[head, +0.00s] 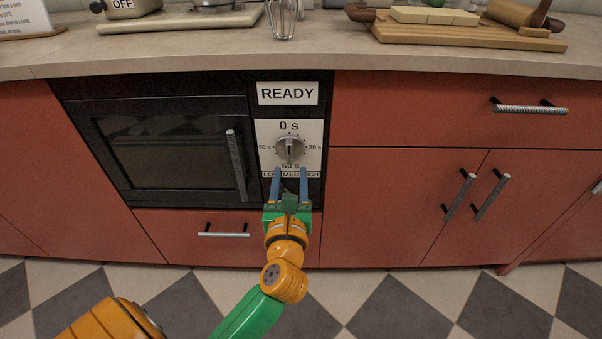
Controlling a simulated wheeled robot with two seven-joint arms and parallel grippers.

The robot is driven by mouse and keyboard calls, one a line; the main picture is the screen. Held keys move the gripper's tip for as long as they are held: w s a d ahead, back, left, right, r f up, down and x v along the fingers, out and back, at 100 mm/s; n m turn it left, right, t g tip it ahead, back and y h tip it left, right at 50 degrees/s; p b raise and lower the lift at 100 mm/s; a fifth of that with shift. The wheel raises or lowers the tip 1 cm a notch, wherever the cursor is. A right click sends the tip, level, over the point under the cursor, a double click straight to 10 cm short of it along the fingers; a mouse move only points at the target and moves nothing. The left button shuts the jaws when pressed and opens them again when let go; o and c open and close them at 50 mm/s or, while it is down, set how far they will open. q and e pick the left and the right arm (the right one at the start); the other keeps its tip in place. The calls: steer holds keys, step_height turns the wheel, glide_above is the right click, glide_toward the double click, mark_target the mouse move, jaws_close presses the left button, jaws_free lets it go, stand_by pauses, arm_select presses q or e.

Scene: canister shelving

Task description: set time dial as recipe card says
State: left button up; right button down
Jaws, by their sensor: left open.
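The time dial (289,149) is a round grey knob on the white panel of the built-in oven (160,150). Marks around it read 0 s at the top, 30 s at the right, 60 s at the bottom and 90 s at the left. The knob's ridge stands upright; which end is the pointer I cannot tell. My left gripper (290,172) is open just below the dial, its two blue fingers pointing up at it, one to each side. A recipe card (24,18) is cut off at the top left; its text is too small to read. My right gripper is not in view.
A READY sign (287,93) is above the dial, and a LOW/MED/HIGH strip lies below it, partly hidden by my fingers. The oven handle (235,165) sticks out left of the dial. The counter edge (300,62) overhangs above. Red cupboards (410,195) flank the oven.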

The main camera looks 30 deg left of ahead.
mark_target(289, 153)
arm_select(q)
steer(key=x, duration=0.5)
steer(key=shift+a, duration=0.4)
steer(key=shift+w+a, duration=0.2)
steer(key=shift+w, duration=0.25)
jaws_close()
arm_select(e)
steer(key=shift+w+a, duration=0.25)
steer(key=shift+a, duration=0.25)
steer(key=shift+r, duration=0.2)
